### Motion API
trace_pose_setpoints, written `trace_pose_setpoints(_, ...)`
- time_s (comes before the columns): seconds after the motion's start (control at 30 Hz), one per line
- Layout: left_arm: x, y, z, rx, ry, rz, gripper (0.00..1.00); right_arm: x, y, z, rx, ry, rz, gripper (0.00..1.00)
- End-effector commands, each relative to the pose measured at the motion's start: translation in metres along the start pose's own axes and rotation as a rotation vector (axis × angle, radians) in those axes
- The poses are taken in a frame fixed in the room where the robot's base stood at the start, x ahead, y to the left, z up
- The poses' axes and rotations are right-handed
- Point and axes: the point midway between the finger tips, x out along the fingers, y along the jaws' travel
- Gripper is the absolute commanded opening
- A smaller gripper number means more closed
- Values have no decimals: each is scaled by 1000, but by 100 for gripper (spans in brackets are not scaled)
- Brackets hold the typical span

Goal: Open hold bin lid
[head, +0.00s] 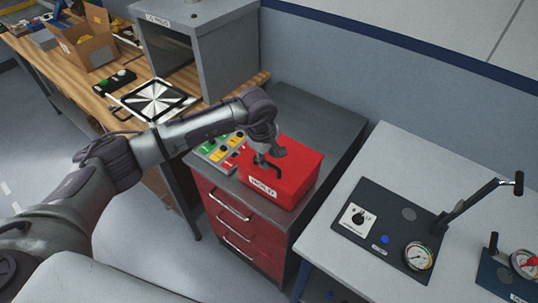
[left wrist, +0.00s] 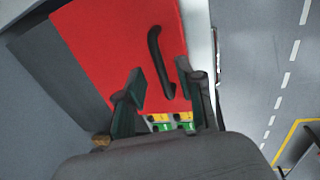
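The hold bin is a red box (head: 300,168) with a white "HOLD" label on its front, standing on top of the grey cabinet. Its lid (left wrist: 95,35) looks closed and carries a dark bar handle (left wrist: 156,60). My left gripper (head: 268,160) is above the lid, close to the handle; in the left wrist view its fingers (left wrist: 165,88) are spread apart, with the handle showing between and beyond them. I cannot tell whether a finger touches the handle. My right gripper is not in view.
A panel with green, yellow and red labels (head: 218,152) lies left of the bin on the cabinet top (head: 330,122). The cabinet has red drawers (head: 228,205). A white table (head: 400,160) with a gauge and lever panel (head: 385,232) stands right. A wooden bench (head: 100,80) stands left.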

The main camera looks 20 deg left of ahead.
Motion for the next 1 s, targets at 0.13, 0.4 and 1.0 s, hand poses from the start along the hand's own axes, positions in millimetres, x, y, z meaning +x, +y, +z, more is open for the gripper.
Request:
trace_pose_setpoints(0.13,13,0,0,0,0,-1,37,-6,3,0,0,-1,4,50)
trace_pose_setpoints(0.4,18,0,0,1,0,1,37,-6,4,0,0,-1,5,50)
trace_pose_setpoints(1.0,18,0,0,0,0,1,0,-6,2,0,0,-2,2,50)
